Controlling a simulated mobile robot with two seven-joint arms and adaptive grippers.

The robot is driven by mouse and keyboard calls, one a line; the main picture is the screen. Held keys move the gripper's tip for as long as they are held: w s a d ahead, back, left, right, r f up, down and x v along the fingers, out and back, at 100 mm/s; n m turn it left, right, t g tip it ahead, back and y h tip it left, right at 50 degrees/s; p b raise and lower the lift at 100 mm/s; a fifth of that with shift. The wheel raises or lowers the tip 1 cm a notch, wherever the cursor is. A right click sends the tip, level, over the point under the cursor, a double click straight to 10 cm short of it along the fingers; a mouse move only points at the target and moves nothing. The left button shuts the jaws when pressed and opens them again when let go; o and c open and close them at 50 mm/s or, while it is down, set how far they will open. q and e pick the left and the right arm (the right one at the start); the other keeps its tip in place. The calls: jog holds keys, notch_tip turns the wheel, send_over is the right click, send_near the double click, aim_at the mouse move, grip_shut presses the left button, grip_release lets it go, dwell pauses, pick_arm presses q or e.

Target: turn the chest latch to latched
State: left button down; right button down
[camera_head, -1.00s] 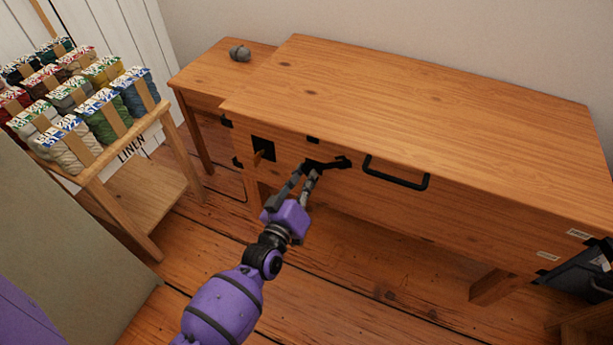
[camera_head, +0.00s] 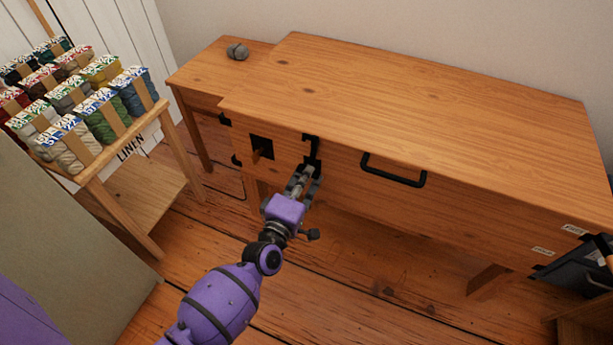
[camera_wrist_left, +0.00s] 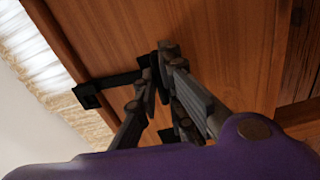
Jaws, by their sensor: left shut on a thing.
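The wooden chest (camera_head: 420,120) stands against the wall with its front toward me. Its black latch (camera_head: 312,146) stands close to upright on the front face, its upper end at the small black catch near the lid edge. My left gripper (camera_head: 309,172) is shut on the latch toward its lower end, and the fingers hide part of it. In the left wrist view the dark latch bar (camera_wrist_left: 118,80) runs from the gripper fingers (camera_wrist_left: 160,62) to a black block at the left. My right gripper is not in view.
A black handle (camera_head: 393,177) is fixed to the chest front, right of the latch. A dark square plate (camera_head: 262,147) lies left of it. A yarn rack (camera_head: 160,130) stands at left. A grey stone-like object (camera_head: 238,52) rests on the side table. Floor below is clear.

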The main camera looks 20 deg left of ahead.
pick_arm(q)
jog(key=shift+n, duration=0.6)
jog(key=c, duration=1.9)
grip_release()
jog(key=shift+o, duration=0.2)
jog(key=shift+s, duration=0.15)
jog(key=s, duration=1.1)
jog(key=shift+s+a, duration=0.2)
jog(key=shift+s, duration=0.2)
